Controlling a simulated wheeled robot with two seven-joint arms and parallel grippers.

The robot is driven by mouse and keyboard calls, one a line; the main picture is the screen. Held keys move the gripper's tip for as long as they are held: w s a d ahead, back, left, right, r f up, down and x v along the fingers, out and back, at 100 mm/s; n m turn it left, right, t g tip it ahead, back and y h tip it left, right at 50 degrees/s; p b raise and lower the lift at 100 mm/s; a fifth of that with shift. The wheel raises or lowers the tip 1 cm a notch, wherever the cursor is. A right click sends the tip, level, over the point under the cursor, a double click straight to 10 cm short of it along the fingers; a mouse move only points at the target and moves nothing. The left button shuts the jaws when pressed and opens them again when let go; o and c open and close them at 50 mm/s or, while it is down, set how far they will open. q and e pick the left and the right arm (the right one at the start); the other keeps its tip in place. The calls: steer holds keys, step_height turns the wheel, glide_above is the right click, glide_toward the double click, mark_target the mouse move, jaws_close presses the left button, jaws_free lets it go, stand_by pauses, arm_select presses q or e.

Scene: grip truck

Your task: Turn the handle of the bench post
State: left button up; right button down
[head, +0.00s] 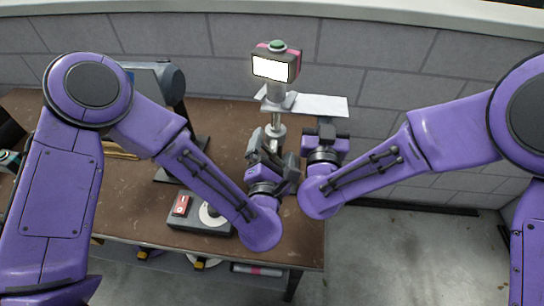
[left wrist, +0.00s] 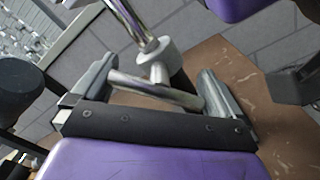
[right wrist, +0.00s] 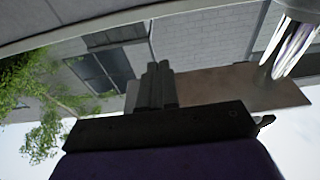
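The bench post (head: 276,128) is a shiny metal column rising from the brown bench, with a boxy pink-and-black head with a bright white screen (head: 270,68) on top. In the left wrist view its shaft (left wrist: 130,22) runs into a pale collar, and the metal handle bar (left wrist: 155,91) sticks out below. My left gripper (head: 272,150) is at the post's lower part.
A grey box with a red switch and a round white part (head: 205,212) sits on the bench (head: 150,205) near its front edge. A blue-grey machine (head: 160,80) stands at back left, partly behind my left arm. A block wall (head: 400,70) runs behind. Floor is clear at right.

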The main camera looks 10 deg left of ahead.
arm_select(q)
steer(key=s, duration=1.1)
steer(key=shift+s, duration=0.3)
